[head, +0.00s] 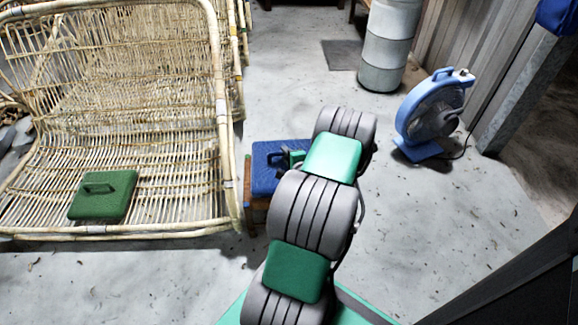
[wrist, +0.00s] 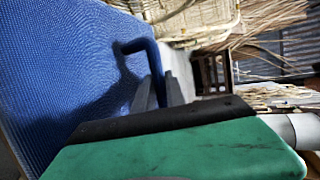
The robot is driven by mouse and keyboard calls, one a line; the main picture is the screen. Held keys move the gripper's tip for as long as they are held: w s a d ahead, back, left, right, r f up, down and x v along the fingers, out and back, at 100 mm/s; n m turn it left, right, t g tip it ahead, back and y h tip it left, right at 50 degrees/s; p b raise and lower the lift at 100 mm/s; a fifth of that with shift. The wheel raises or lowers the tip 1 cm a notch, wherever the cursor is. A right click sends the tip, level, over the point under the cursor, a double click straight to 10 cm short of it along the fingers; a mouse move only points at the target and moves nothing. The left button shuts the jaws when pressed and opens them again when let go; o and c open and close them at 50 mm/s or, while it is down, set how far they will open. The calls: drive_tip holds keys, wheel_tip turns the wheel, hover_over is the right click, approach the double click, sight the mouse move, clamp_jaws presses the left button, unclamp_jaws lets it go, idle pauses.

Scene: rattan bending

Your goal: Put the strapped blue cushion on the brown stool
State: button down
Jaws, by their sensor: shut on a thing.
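The blue cushion (head: 265,178) is in the middle of the head view, left of my arm. Its strap, a dark blue loop, stands up in the wrist view (wrist: 150,52). My gripper (wrist: 160,92) is shut on this strap; in the head view it is mostly hidden behind my arm. The brown stool (head: 257,204) is directly under the cushion, with its wooden edge and legs showing at the left and front. The cushion roughly covers the stool's seat. I cannot tell whether the cushion rests on the seat or hangs just above it.
A rattan bench (head: 180,160) stands close to the stool's left, with a green strapped cushion (head: 104,195) on it. A blue fan (head: 434,115) stands on the floor at the right. A pale drum (head: 390,45) is at the back. The floor right of my arm is clear.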

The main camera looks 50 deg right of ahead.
drive_tip(key=shift+w+d+f+b, duration=0.25)
drive_tip(key=shift+d+f+b, duration=0.05)
drive_tip(key=shift+d+f, duration=0.6)
drive_tip(key=f+b, duration=0.2)
drive_tip(key=f, duration=0.2)
drive_tip(key=shift+d+b, duration=0.2)
drive_tip(key=shift+b, duration=0.1)
drive_tip(key=shift+r, duration=0.2)
drive_tip(key=c, duration=1.4)
unclamp_jaws()
drive_tip(key=shift+f, duration=0.1)
drive_tip(key=shift+o, duration=0.2)
